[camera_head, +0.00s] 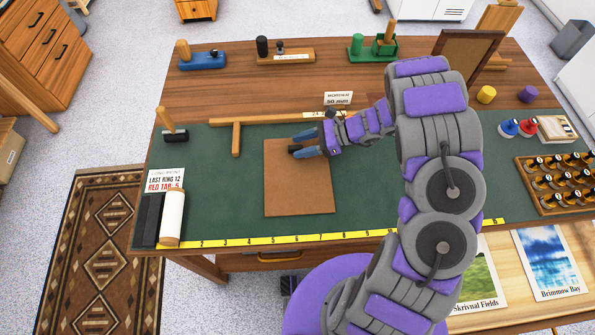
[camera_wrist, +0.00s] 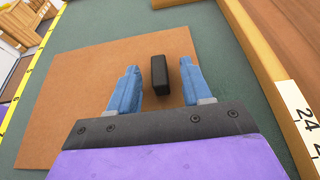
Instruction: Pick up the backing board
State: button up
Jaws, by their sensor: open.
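The backing board (camera_head: 297,187) is a flat brown rectangle lying on the green mat in the middle of the table. It also fills much of the wrist view (camera_wrist: 75,88). A small black block, like a handle (camera_wrist: 159,75), stands on the board's surface; in the head view it is partly hidden by my gripper. My gripper (camera_head: 299,144) is open over the far part of the board, its blue fingers pointing left. In the wrist view the fingers (camera_wrist: 160,83) are on either side of the black block, with gaps and nothing held.
A wooden T-square with a ruler scale (camera_head: 236,139) lies just beyond the board. A yellow measuring strip (camera_head: 290,238) runs along the mat's front edge. A black bar and a white roll (camera_head: 172,218) lie at the left. A rack of brown bottles (camera_head: 557,183) stands at the right.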

jog(key=shift+a+f, duration=0.1)
jog(key=shift+a, duration=0.35)
jog(key=shift+c, duration=0.2)
jog(key=shift+d, duration=0.1)
grip_shut()
